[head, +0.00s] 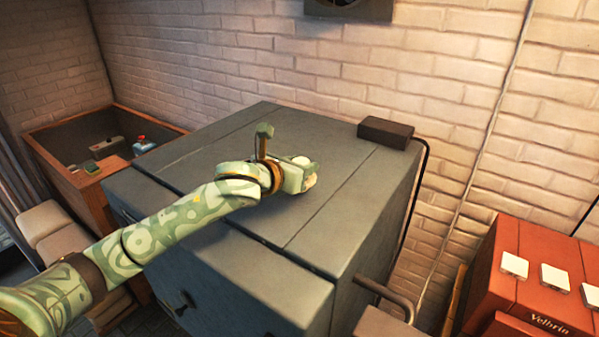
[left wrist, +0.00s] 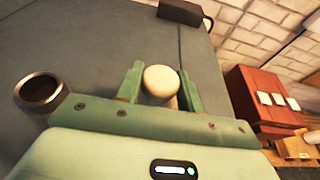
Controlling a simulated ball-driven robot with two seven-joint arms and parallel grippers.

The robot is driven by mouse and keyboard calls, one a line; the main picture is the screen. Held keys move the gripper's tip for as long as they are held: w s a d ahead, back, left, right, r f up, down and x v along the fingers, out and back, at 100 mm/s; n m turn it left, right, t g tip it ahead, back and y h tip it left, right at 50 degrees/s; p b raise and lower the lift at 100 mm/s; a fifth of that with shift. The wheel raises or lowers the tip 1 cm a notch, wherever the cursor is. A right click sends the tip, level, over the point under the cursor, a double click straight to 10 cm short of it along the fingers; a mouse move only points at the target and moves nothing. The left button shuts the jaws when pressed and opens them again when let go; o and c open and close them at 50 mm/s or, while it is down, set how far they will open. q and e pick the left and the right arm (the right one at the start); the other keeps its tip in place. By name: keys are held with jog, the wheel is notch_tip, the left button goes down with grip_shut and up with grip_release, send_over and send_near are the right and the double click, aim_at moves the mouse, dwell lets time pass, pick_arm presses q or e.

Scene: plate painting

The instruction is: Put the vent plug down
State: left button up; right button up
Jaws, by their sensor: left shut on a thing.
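The vent plug (left wrist: 161,80) is a pale cream piece with a rounded top. My left gripper (left wrist: 157,88) is shut on it, with a green finger on either side. In the head view, the plug (head: 301,161) shows partly behind the fingers of my left gripper (head: 304,175), over the top of the large grey kiln (head: 350,205). The plug's lower part is hidden, so I cannot tell whether it touches the kiln top. My right gripper is out of view.
A dark box (head: 385,132) sits at the kiln top's back right corner, with a cable running down. A red cabinet (head: 540,275) marked "Velbrin" stands right. A wooden bin (head: 60,165) stands left. The kiln top around the gripper is mostly clear.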

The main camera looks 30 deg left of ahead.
pick_arm(q)
jog(key=shift+d+f, duration=0.1)
jog(key=shift+f, duration=0.9)
jog(key=shift+f, duration=0.2)
jog(key=o, duration=1.1)
jog(key=shift+c, duration=0.2)
jog(key=shift+r, duration=0.15)
jog(key=b+v, duration=0.1)
jog(key=v, duration=1)
jog(key=shift+s, duration=0.15)
jog(key=shift+s+r, duration=0.15)
jog(key=shift+s, duration=0.25)
